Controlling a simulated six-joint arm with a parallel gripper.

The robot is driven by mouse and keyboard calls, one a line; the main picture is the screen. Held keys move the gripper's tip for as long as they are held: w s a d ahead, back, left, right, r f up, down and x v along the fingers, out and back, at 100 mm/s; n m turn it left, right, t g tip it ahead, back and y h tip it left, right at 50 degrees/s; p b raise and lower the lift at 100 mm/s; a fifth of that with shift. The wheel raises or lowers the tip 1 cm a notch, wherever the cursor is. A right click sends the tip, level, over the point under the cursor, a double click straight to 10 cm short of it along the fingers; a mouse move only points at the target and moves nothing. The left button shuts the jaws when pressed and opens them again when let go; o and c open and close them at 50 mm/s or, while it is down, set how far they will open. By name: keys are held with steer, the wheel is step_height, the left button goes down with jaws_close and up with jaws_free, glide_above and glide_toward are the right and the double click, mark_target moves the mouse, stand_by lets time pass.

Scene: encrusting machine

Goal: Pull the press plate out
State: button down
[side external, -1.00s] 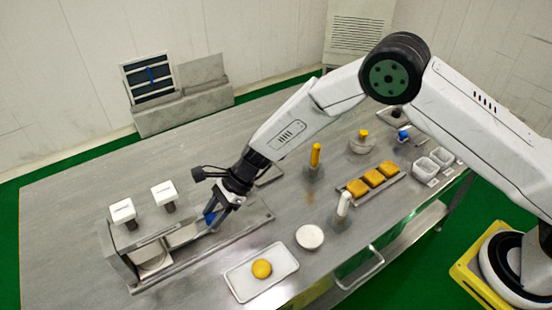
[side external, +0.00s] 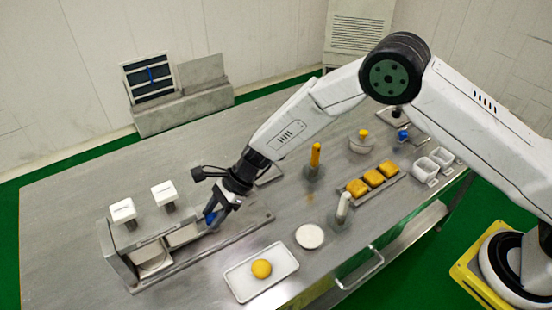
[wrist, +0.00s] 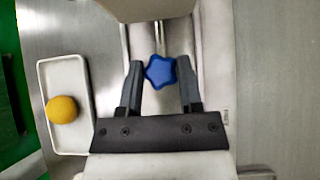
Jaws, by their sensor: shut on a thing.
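The metal machine (side external: 118,268) stands at the left end of the table, with a long base. My gripper (side external: 212,216) is low over this base and shut on a blue star-shaped knob (wrist: 159,72). In the wrist view my fingertips (wrist: 160,68) press on both sides of the knob. A thin metal rod runs from the knob toward a beige block (wrist: 150,8) at the top edge. A flat pale metal piece (side external: 182,236) lies between the knob and the machine's box; I cannot tell whether it is the press plate.
Two white-topped posts (side external: 122,211) stand behind the base. A white tray (side external: 240,284) with a yellow ball (side external: 261,268) lies in front, near a white round dish (side external: 309,236). A yellow-topped post (side external: 315,156) and a rack of yellow blocks (side external: 374,180) stand to the right.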

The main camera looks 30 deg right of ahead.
steer(key=shift+d, duration=0.15)
steer(key=d, duration=1.6)
steer(key=shift+c, duration=1.3)
jaws_free()
steer(key=shift+d+r, duration=0.1)
steer(key=v, duration=0.7)
steer(key=shift+d+r, duration=0.2)
steer(key=shift+d, duration=0.05)
